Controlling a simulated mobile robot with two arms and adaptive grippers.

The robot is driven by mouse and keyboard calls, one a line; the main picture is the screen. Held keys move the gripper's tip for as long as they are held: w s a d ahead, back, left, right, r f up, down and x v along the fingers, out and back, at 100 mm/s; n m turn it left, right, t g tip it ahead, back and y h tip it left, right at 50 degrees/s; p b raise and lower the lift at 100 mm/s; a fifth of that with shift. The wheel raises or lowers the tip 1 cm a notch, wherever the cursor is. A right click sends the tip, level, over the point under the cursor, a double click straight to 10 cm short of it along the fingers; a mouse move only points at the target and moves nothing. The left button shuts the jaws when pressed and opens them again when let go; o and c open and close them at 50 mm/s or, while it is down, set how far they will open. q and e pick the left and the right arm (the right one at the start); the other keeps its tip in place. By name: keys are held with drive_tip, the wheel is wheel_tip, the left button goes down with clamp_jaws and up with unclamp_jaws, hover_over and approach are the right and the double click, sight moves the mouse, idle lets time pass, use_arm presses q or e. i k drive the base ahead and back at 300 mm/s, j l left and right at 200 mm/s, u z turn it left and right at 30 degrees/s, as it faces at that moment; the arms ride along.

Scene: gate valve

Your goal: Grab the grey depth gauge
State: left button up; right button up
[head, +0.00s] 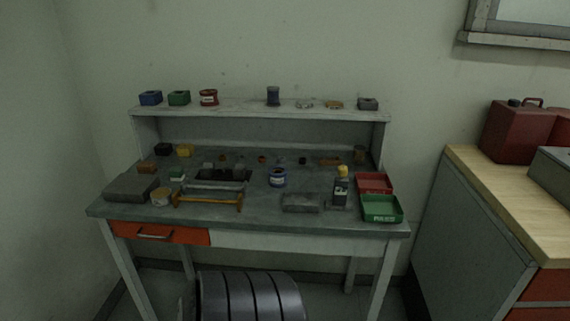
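I cannot pick out the grey depth gauge with certainty; the small parts on the workbench (240,213) are dark and tiny in the head view. A long grey bar-like item (213,186) lies left of the middle, just behind an orange-yellow frame-like tool (208,199). Behind it, small grey pieces sit on or by a black flat piece (222,175). A grey block (301,203) lies near the front edge, right of the middle. Neither of my grippers shows.
A yellow-topped bottle (341,186), red bin (374,183) and green bin (381,208) are at the right. A raised shelf (235,111) holds several containers. A wood-topped cabinet (470,168) stands right.

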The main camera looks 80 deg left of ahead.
sight(338, 202)
drive_tip(key=u, duration=2)
drive_tip(key=i+j+z, duration=0.25)
drive_tip(key=i+j, duration=0.25)
drive_tip(key=i, duration=0.1)
